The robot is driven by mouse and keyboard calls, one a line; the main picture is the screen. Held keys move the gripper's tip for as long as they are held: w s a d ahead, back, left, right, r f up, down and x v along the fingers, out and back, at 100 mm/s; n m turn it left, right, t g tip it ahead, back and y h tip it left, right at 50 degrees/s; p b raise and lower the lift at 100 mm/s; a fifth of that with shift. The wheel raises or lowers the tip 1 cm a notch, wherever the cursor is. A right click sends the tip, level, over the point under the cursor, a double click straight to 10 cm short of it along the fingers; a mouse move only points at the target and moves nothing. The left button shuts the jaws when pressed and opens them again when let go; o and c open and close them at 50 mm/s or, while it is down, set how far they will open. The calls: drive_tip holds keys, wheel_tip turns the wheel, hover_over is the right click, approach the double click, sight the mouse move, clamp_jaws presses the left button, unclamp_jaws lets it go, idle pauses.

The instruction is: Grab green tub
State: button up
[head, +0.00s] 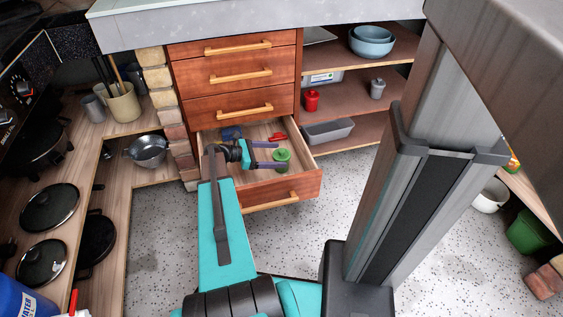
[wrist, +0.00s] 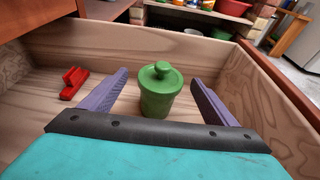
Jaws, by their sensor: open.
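The green tub (wrist: 160,95) is a small round pot with a knobbed lid. It stands upright in the open bottom drawer (head: 312,185). It also shows in the head view (head: 282,158). My gripper (wrist: 162,93) is open, with its two purple fingers apart and the tub between them in the wrist view. I see a gap between each finger and the tub, and nothing is held. In the head view my gripper (head: 272,156) reaches into the drawer from the left, with its fingers at the tub.
A red object (wrist: 73,82) lies in the drawer left of the tub; it also shows in the head view (head: 277,137). A blue item (head: 231,132) is at the drawer's back left. The drawer walls (wrist: 270,75) surround my gripper. Shelves with bowls (head: 371,40) stand to the right.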

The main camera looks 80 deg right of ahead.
drive_tip(key=c, duration=1.4)
wheel_tip(320, 180, up, 18)
drive_tip(key=p, duration=0.6)
